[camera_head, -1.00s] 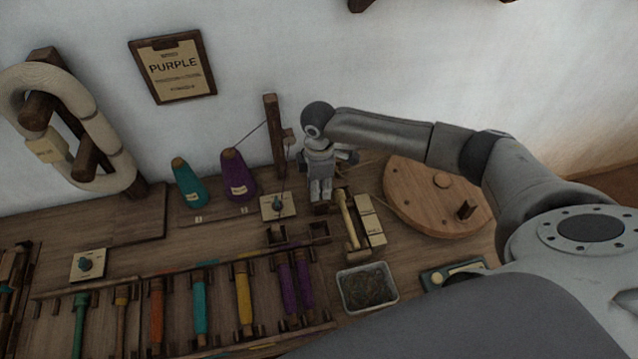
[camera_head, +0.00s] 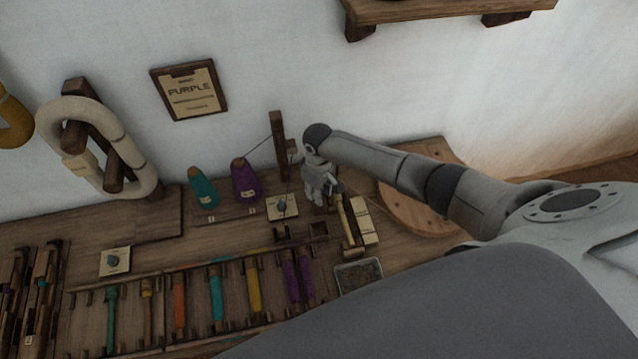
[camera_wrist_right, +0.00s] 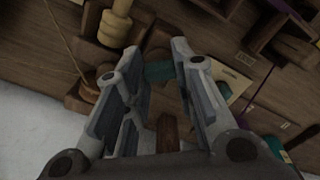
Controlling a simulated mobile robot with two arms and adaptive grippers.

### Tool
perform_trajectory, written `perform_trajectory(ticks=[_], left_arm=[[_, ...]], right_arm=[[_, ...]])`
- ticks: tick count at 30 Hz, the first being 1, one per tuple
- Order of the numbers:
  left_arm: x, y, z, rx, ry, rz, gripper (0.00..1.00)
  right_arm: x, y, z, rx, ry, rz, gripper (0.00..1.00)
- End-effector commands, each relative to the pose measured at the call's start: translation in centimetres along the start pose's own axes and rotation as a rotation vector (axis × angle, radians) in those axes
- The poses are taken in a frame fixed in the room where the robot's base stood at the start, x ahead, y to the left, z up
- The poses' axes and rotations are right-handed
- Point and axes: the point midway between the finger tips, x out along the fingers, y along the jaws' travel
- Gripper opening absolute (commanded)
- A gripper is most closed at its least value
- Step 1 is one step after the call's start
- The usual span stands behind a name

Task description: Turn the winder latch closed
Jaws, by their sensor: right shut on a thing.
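In the head view my right gripper (camera_head: 328,198) points down beside the winder, a cream-yellow spindle (camera_head: 345,218) on a dark wooden frame. In the right wrist view its two fingers (camera_wrist_right: 158,62) stand on either side of a teal piece (camera_wrist_right: 158,71), which looks like the winder latch, and are shut on it. The latch's exact angle is partly hidden by the fingers. The yellow spindle (camera_wrist_right: 114,25) shows left of the fingers. A pale plate with a teal knob (camera_wrist_right: 234,80) lies to their right. My left gripper is not in view.
A wooden post (camera_head: 278,145) stands close behind my gripper, with purple (camera_head: 245,183) and teal (camera_head: 203,190) yarn cones to its left. A round wooden board (camera_head: 405,207) lies right, partly under my arm. A bobbin rack (camera_head: 200,300) and tray (camera_head: 358,276) sit in front.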

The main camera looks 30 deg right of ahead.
Motion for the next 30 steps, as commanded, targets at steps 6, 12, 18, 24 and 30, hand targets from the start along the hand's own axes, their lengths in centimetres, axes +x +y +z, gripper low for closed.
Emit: perform_trajectory(ticks=[6, 12, 18, 24, 30], left_arm=[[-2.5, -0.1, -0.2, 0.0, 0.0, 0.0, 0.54], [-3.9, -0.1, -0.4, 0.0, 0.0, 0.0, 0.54], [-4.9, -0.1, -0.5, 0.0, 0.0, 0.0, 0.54], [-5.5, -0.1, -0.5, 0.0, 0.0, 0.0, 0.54], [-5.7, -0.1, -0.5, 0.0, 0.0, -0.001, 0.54]], right_arm=[[-0.4, -0.2, 0.0, 0.207, -0.001, -0.003, 0.01], [-0.3, -0.2, 0.0, 0.384, -0.001, -0.004, 0.01], [-0.2, -0.1, -0.1, 0.527, 0.0, -0.003, 0.01], [-0.2, -0.1, -0.1, 0.623, 0.002, -0.002, 0.01], [-0.1, 0.0, -0.1, 0.672, 0.003, -0.002, 0.01]])
